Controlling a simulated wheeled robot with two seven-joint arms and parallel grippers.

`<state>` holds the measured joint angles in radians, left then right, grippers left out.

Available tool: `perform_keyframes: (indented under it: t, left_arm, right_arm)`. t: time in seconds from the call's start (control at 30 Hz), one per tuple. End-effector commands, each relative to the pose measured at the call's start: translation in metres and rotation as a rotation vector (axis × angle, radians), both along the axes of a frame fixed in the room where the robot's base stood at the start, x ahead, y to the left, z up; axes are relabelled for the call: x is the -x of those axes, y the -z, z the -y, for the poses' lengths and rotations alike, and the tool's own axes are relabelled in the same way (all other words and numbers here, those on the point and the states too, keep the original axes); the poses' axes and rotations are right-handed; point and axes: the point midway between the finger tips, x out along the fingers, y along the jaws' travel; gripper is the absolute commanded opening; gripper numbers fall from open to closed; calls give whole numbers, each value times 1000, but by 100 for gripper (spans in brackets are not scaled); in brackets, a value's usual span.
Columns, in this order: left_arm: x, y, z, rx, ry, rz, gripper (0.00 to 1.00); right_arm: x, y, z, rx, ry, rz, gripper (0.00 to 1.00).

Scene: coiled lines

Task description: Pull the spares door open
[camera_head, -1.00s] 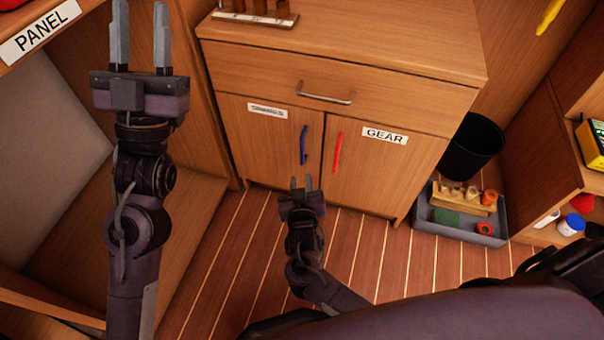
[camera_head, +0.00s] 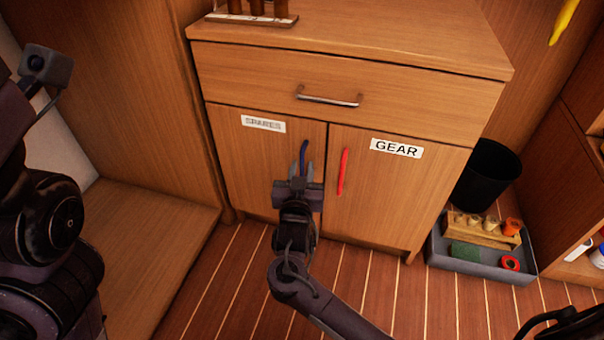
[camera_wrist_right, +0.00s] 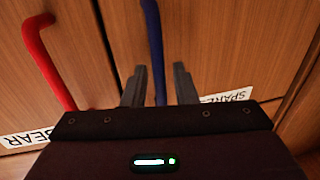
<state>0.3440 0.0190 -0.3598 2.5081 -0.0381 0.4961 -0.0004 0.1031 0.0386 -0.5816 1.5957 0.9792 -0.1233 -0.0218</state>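The spares door (camera_head: 245,175) is the left door of the wooden cabinet and is shut. Its upright blue handle (camera_head: 303,152) is near the door's right edge. My right gripper (camera_head: 300,172) is open at this handle. In the right wrist view the blue handle (camera_wrist_right: 153,40) runs between the two spread fingers, with gaps at both sides. The lower part of the handle is hidden behind the gripper in the head view. My left arm shows at the left edge, but its gripper fingers are out of view.
The gear door (camera_head: 375,195) with a red handle (camera_head: 342,172) is just to the right and shut. A drawer (camera_head: 350,98) is above, also shut. A black bin (camera_head: 487,175) and a grey tray (camera_head: 455,264) stand right of the cabinet. The floor in front is clear.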

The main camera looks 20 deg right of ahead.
Motion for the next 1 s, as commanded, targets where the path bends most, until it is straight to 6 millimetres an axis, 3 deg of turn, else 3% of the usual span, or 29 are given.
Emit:
perform_keyframes:
  t: [0.37,0.57,1.0]
  left_arm:
    - [1,-1,-2,5,-7,6,36]
    - [2,-1,-2,5,-6,7,36]
    - [2,-6,-2,5,-4,10,36]
  right_arm:
    - [-6,0,3,1,0,-1,24]
    - [-6,0,3,1,0,-1,0]
    - [-2,-1,-1,0,-1,-3,0]
